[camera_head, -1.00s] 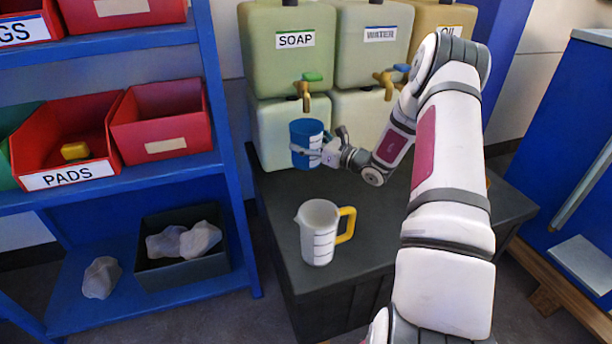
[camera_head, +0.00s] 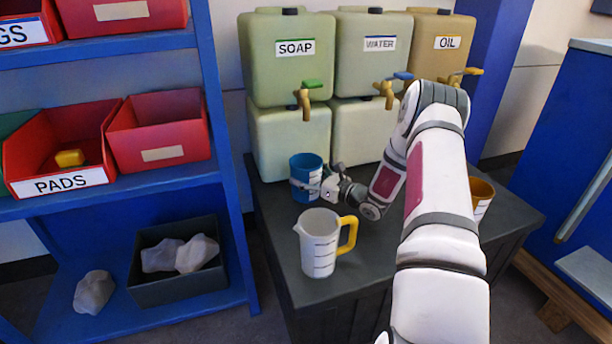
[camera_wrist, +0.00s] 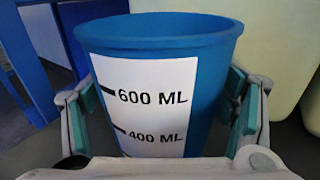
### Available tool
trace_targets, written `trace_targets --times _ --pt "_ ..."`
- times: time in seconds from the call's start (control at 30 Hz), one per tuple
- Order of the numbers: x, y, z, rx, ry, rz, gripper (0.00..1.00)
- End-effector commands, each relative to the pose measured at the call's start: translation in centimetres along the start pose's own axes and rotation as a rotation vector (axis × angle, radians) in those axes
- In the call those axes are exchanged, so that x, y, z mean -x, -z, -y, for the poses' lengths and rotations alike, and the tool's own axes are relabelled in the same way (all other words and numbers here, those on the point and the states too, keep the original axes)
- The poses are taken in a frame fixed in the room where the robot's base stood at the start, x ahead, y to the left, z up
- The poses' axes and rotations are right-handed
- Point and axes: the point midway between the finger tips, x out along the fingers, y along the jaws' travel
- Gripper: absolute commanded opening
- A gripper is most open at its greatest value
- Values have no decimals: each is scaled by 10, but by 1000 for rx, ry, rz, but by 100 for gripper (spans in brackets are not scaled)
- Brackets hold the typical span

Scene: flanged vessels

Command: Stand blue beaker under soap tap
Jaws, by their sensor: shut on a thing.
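The blue beaker (camera_head: 305,172) is upright at the dark bench top, below the soap tap (camera_head: 306,98). Whether its base touches the bench is hard to tell. My gripper (camera_head: 308,187) is shut around the beaker from the right. In the wrist view the blue beaker (camera_wrist: 205,75) fills the middle, its white 600 ML and 400 ML scale facing me, with a gripper finger on each side. The soap tap has a green handle and juts from the green SOAP tank (camera_head: 290,75).
A white jug with a yellow handle (camera_head: 318,245) stands on the bench (camera_head: 275,225) in front of the beaker. An orange beaker (camera_head: 482,195) stands to the right, partly behind my arm. WATER (camera_head: 370,65) and OIL (camera_head: 445,62) tanks stand beside SOAP. A blue shelf (camera_head: 230,190) is at left.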

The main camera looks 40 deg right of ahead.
Motion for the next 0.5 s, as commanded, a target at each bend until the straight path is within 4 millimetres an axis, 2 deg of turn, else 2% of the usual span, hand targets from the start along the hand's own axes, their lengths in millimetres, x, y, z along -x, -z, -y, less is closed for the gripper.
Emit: trace_targets --times 0.03,0.1,0.5 --pt "0 1 0 0 0 0 85" --pt "0 1 0 0 0 0 99" --pt "0 -2 0 0 0 0 99"
